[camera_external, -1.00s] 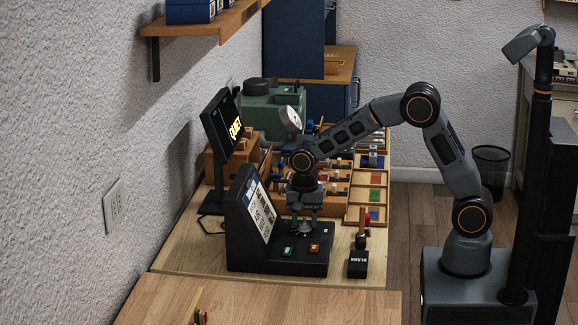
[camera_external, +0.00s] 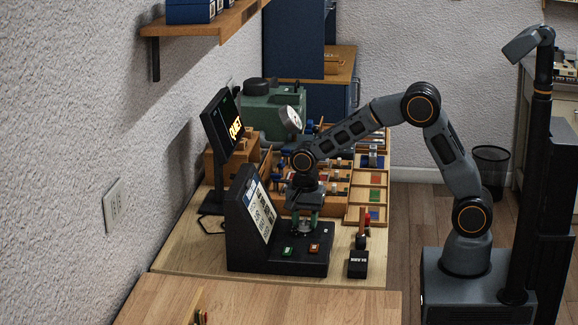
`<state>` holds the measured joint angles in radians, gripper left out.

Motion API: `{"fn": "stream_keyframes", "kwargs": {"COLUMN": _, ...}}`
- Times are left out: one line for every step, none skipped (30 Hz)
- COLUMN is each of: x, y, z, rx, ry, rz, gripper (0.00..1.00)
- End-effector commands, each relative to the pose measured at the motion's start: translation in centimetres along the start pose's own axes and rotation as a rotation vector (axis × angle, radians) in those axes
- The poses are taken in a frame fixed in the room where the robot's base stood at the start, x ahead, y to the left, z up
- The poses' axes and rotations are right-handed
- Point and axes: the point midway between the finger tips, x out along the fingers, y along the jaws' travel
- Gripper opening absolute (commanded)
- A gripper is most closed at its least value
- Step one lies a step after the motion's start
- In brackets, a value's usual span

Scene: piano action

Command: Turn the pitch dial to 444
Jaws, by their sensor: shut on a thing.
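The black console (camera_external: 252,258) stands on the wooden bench, with a tilted screen (camera_external: 262,215) whose digits are too small to read. My gripper (camera_external: 304,226) points straight down over the console's flat top. Its green-tipped fingers are shut on the pitch dial (camera_external: 303,232), a small pale round knob mostly hidden between them. The dial's marking cannot be read. A green button (camera_external: 287,251) and an orange-red button (camera_external: 314,248) sit on the console's top in front of the dial.
A monitor reading QUIET (camera_external: 222,130) stands behind the console on the left. A small black block with a handle (camera_external: 358,264) is at its right. Wooden trays of coloured parts (camera_external: 366,195) and a green machine (camera_external: 268,112) lie beyond. The front wooden surface (camera_external: 290,300) is mostly clear.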

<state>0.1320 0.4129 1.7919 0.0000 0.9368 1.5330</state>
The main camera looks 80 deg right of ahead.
Motion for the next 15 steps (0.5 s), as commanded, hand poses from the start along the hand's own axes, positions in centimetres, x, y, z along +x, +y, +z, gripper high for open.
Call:
{"fn": "stream_keyframes", "kwargs": {"x": -0.1, "y": -0.07, "z": -0.01, "rx": 0.0, "ry": 0.0, "rz": -0.003, "gripper": 0.43}}
{"fn": "stream_keyframes", "kwargs": {"x": -0.1, "y": -0.07, "z": -0.01, "rx": 0.0, "ry": 0.0, "rz": -0.003, "gripper": 0.46}}
{"fn": "stream_keyframes", "kwargs": {"x": -0.09, "y": -0.06, "z": -0.01, "rx": 0.0, "ry": 0.0, "rz": -0.003, "gripper": 0.49}}
{"fn": "stream_keyframes", "kwargs": {"x": -0.08, "y": -0.06, "z": -0.01, "rx": 0.0, "ry": 0.0, "rz": -0.002, "gripper": 0.52}}
{"fn": "stream_keyframes", "kwargs": {"x": -0.07, "y": -0.05, "z": -0.01, "rx": 0.0, "ry": 0.0, "rz": -0.002, "gripper": 0.55}}
{"fn": "stream_keyframes", "kwargs": {"x": -0.06, "y": -0.04, "z": -0.01, "rx": -0.001, "ry": 0.0, "rz": -0.002, "gripper": 0.59}}
{"fn": "stream_keyframes", "kwargs": {"x": -0.05, "y": -0.04, "z": -0.01, "rx": -0.001, "ry": 0.0, "rz": -0.002, "gripper": 0.62}}
{"fn": "stream_keyframes", "kwargs": {"x": -0.05, "y": -0.03, "z": -0.01, "rx": -0.001, "ry": 0.0, "rz": -0.001, "gripper": 0.62}}
{"fn": "stream_keyframes", "kwargs": {"x": -0.04, "y": -0.03, "z": -0.01, "rx": -0.001, "ry": 0.0, "rz": -0.001, "gripper": 0.62}}
{"fn": "stream_keyframes", "kwargs": {"x": -0.03, "y": -0.02, "z": 0.0, "rx": -0.001, "ry": 0.0, "rz": -0.001, "gripper": 0.62}}
{"fn": "stream_keyframes", "kwargs": {"x": -0.03, "y": -0.02, "z": 0.0, "rx": -0.001, "ry": 0.0, "rz": -0.001, "gripper": 0.62}}
{"fn": "stream_keyframes", "kwargs": {"x": -0.02, "y": -0.02, "z": 0.0, "rx": -0.001, "ry": 0.0, "rz": -0.001, "gripper": 0.62}}
{"fn": "stream_keyframes", "kwargs": {"x": -0.03, "y": -0.02, "z": 0.0, "rx": -0.001, "ry": 0.0, "rz": -0.001, "gripper": 0.62}}
{"fn": "stream_keyframes", "kwargs": {"x": -0.05, "y": -0.02, "z": 0.0, "rx": -0.001, "ry": 0.0, "rz": -0.001, "gripper": 0.62}}
{"fn": "stream_keyframes", "kwargs": {"x": -0.15, "y": -0.03, "z": 0.0, "rx": -0.001, "ry": 0.0, "rz": -0.001, "gripper": 0.62}}
